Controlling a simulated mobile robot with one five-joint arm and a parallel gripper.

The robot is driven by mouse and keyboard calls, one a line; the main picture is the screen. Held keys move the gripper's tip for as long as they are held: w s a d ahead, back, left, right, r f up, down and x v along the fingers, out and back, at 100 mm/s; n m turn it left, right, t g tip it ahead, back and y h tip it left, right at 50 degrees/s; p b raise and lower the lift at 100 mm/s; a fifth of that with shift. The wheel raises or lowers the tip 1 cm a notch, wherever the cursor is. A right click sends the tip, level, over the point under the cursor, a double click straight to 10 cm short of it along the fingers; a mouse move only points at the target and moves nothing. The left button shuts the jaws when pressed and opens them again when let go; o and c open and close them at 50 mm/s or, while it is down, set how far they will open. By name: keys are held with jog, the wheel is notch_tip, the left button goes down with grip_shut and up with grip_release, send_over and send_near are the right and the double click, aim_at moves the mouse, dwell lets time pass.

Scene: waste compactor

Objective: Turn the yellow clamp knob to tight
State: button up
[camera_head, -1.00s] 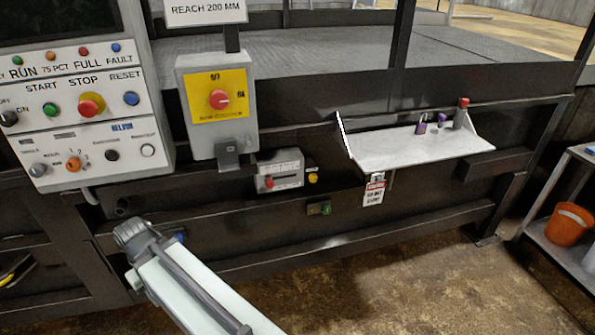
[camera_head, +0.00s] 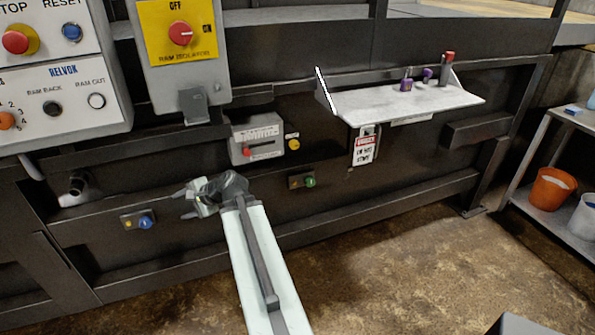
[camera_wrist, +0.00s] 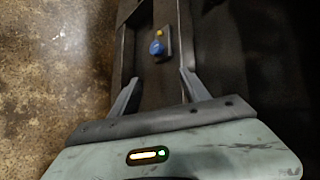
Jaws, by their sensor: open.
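A small yellow knob (camera_head: 293,144) sits on the dark machine front, just right of a grey box with a red knob. My gripper (camera_head: 185,204) is in front of the machine, below and left of that knob, with its fingers pointing left. In the wrist view, my gripper (camera_wrist: 160,77) is open with nothing between its fingers. Beyond the fingertips are a blue knob (camera_wrist: 157,48) and a small yellow part (camera_wrist: 159,32) on one plate. That blue knob also shows in the head view (camera_head: 145,222). I cannot read the yellow knob's setting.
The grey box (camera_head: 257,139) stands out beside the yellow knob. A green knob (camera_head: 310,182) is below it. A white shelf (camera_head: 400,108) with padlocks juts out to the right. The ram isolator box (camera_head: 180,70) is above. The floor in front is clear.

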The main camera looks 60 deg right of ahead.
jog(key=s+d+f+m+t+h+b, duration=0.1)
jog(key=s+d+m, duration=0.15)
jog(key=d, duration=0.35)
jog(key=s+d+f+m+t+h+b, duration=0.1)
jog(key=d+m+t+h+b, duration=0.1)
jog(key=d+m, duration=0.35)
jog(key=m+h+b, duration=0.1)
jog(key=m+h, duration=0.9)
jog(key=m, duration=0.4)
send_near(296, 146)
jog(key=shift+t, duration=0.4)
jog(key=x, duration=0.9)
jog(key=shift+w+d+f, duration=0.1)
jog(key=shift+f, duration=0.15)
grip_shut()
jog(key=shift+d, duration=0.2)
jog(key=shift+a+n, duration=0.15)
jog(key=shift+n, duration=0.15)
